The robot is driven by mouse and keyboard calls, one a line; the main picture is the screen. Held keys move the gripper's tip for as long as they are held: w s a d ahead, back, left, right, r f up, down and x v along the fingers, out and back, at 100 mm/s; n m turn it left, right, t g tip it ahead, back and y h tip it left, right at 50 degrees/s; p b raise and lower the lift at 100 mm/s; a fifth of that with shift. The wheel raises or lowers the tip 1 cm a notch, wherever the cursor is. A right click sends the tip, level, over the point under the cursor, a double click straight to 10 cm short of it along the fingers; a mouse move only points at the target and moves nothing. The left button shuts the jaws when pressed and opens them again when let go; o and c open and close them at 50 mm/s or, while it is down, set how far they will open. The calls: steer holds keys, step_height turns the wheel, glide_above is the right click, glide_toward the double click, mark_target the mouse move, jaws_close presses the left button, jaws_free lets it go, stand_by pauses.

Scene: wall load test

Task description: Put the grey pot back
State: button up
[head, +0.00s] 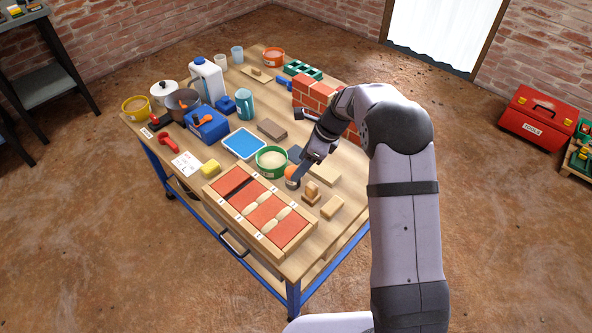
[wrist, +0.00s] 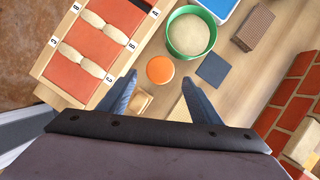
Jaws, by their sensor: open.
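A dark grey round pot (head: 183,101) stands toward the back left of the workbench, beside a blue boxy device. An orange-topped round pot (head: 292,177) with a paler side stands by the green tub; its orange top also shows in the wrist view (wrist: 160,69). I cannot tell which of the two the task means. My gripper (head: 300,174) is above the front right of the bench, close to the orange-topped pot. In the wrist view my gripper (wrist: 162,84) is open and empty, its fingers apart on either side below the orange disc.
A green tub of sand (wrist: 190,33) and a dark square plate (wrist: 213,70) lie near the orange-topped pot. A wooden frame with red panels and pale bags (head: 258,211) is to the left in front. A brick wall (head: 312,94) stands behind my gripper. Wooden blocks (head: 332,206) lie nearby.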

steer(key=shift+v, duration=2.45)
steer(key=s+d+n+h, duration=0.2)
steer(key=s+d+n, duration=0.2)
steer(key=s+n, duration=0.6)
steer(key=s+d+n+g+h, duration=0.1)
steer(key=s+d+n, duration=0.3)
steer(key=s+n, duration=0.7)
steer(key=s+h, duration=0.1)
steer(key=s, duration=0.8)
steer(key=shift+s+d+n, duration=0.15)
steer(key=shift+d+n, duration=0.15)
steer(key=shift+d, duration=0.1)
steer(key=shift+r, duration=0.1)
step_height(320, 180, up, 17)
steer(key=p, duration=1.7)
